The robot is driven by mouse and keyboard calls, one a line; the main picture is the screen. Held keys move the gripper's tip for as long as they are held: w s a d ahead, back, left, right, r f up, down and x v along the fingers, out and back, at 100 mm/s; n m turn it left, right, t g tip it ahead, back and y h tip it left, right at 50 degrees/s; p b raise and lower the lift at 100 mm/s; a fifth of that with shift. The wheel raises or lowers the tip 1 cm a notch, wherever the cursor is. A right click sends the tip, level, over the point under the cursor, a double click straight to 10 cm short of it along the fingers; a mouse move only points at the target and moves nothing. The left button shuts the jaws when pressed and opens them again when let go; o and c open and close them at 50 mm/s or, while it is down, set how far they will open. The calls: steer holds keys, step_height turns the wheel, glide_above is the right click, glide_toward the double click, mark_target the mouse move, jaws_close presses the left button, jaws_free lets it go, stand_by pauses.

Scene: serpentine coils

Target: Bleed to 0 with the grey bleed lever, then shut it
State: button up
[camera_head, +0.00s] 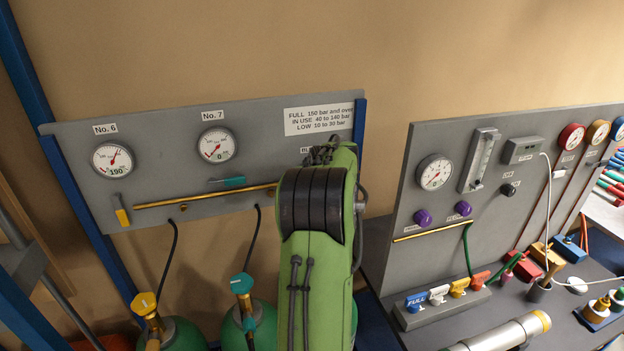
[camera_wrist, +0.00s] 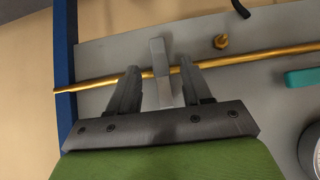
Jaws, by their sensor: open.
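The grey bleed lever (camera_wrist: 162,80) shows in the wrist view, standing crosswise over the brass pipe (camera_wrist: 95,85). My gripper (camera_wrist: 158,67) is open, with one finger on each side of the lever. A gap shows on both sides, so the jaws do not appear to press on it. In the head view my green arm hides the lever and my gripper; only the start of a label beginning "BL" shows beside it. Gauge No. 7 (camera_head: 217,145) has a small figure that looks like 0. Gauge No. 6 (camera_head: 113,160) reads about 190.
A teal lever (camera_head: 228,182) lies level under gauge No. 7, and a yellow lever (camera_head: 121,210) hangs under No. 6. A brass stud (camera_wrist: 221,42) sits near the grey lever. A blue post (camera_wrist: 65,60) edges the panel. Another instrument panel (camera_head: 400,230) stands right.

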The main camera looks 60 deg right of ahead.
steer(key=v, duration=1.2)
steer(key=shift+b, duration=0.3)
steer(key=shift+a, duration=0.1)
